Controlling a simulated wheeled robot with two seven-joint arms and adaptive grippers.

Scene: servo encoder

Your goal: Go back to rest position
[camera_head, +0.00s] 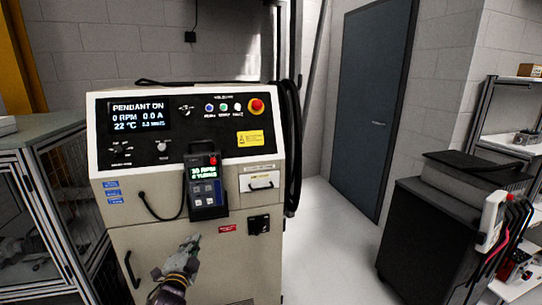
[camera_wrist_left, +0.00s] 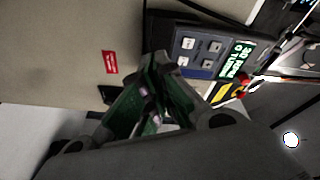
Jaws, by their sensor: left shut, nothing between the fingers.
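My left gripper (camera_head: 192,243) is in front of the beige control cabinet (camera_head: 150,240), a little below the handheld pendant (camera_head: 205,183). Its fingers are shut with nothing between them. The pendant hangs on the cabinet front and its screen reads 30 RPM. In the left wrist view the gripper's green-tipped fingers (camera_wrist_left: 150,95) come together near the pendant's keypad (camera_wrist_left: 200,45), apart from it as far as I can tell. My right gripper is not in view.
The cabinet's black panel has a lit display (camera_head: 138,112) and a red emergency button (camera_head: 256,106). A fenced cell (camera_head: 50,200) stands at left. A dark cart (camera_head: 425,235) stands at right. Floor (camera_head: 335,230) between cabinet and cart is clear, before a grey door (camera_head: 373,100).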

